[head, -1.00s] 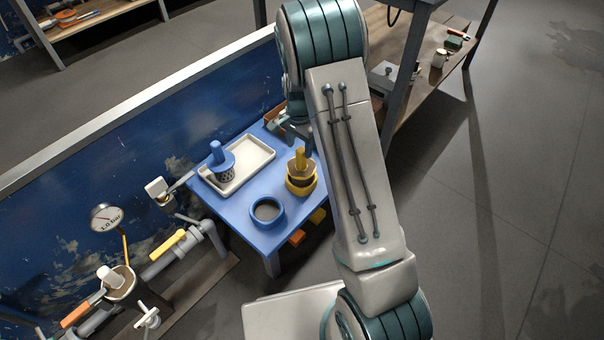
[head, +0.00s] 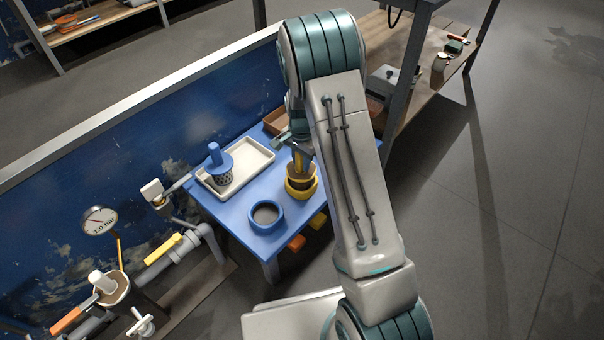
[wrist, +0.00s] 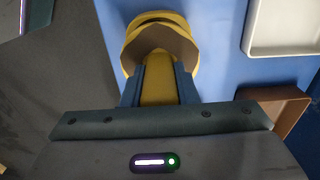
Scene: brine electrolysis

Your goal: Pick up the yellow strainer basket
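The yellow strainer basket (wrist: 158,80) has an upright yellow handle. In the head view the basket (head: 300,160) sits at a yellow ring holder (head: 302,190) on the blue table (head: 236,210). My gripper (wrist: 158,85) is over it, one finger on each side of the handle. No clear gap shows between fingers and handle, but I cannot tell whether they press on it. In the head view my gripper (head: 297,146) is at the handle's top, partly hidden by my arm. The basket's lower part is hidden.
A blue strainer basket (head: 220,165) stands in a white tray (head: 257,168). An empty blue ring holder (head: 266,214) is at the table's front. A brown bin (head: 277,121) is behind. Pipes and a gauge (head: 99,220) stand to the left.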

